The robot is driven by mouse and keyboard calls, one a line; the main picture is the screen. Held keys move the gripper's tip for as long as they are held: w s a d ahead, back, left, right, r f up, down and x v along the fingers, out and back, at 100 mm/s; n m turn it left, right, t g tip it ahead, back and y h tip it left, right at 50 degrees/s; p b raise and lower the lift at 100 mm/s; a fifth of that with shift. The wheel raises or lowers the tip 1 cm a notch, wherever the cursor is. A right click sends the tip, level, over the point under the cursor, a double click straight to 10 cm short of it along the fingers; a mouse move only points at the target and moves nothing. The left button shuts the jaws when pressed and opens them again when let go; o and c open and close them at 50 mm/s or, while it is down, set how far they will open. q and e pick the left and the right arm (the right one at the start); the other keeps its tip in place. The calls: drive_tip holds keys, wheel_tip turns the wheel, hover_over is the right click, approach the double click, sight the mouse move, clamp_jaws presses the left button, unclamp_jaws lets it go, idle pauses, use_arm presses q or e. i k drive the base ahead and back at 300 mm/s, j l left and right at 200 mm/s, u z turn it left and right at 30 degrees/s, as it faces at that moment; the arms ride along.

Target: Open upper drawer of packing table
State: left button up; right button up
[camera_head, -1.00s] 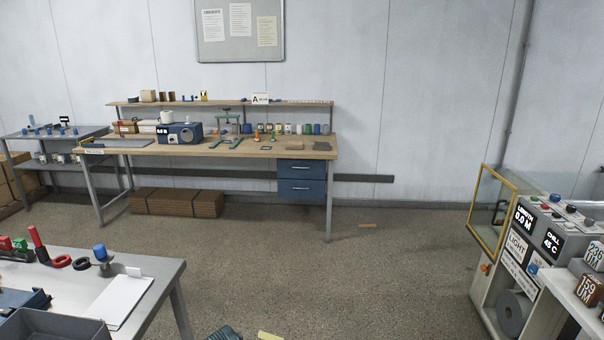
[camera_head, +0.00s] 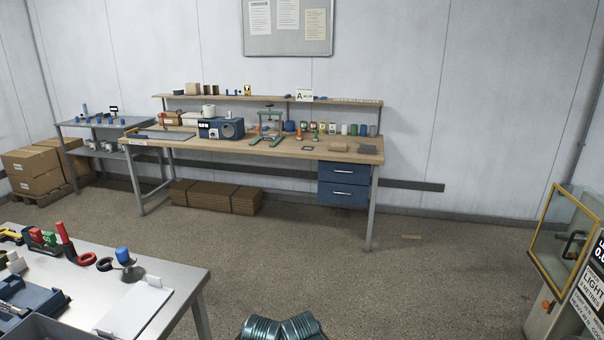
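The packing table (camera_head: 290,147) stands against the far wall, with a wooden top and a raised shelf. Two blue drawers hang under its right end. The upper drawer (camera_head: 343,172) looks shut, with a pale bar handle across its front. The lower drawer (camera_head: 343,194) sits directly below it and also looks shut. The table is well away from me across the floor. Neither of my grippers is visible; only ribbed dark parts, seemingly my own, show at the bottom middle edge.
A metal table (camera_head: 185,280) with tools and a white sheet stands at the near left. A machine with a yellow-framed guard (camera_head: 553,240) stands at the right. Flat cardboard (camera_head: 217,197) lies under the packing table. The floor (camera_head: 330,270) between is mostly open, with a small scrap (camera_head: 411,237).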

sight(359, 174)
drive_tip(key=i+l+z, duration=0.4)
drive_tip(key=i, duration=0.45)
drive_tip(key=i+z, duration=0.35)
drive_tip(key=i, duration=1.25)
drive_tip(key=i+l+u, duration=0.15)
drive_tip(key=i, duration=0.7)
drive_tip(key=i+l, duration=0.1)
drive_tip(key=i, duration=0.7)
drive_tip(key=j+u, duration=0.05)
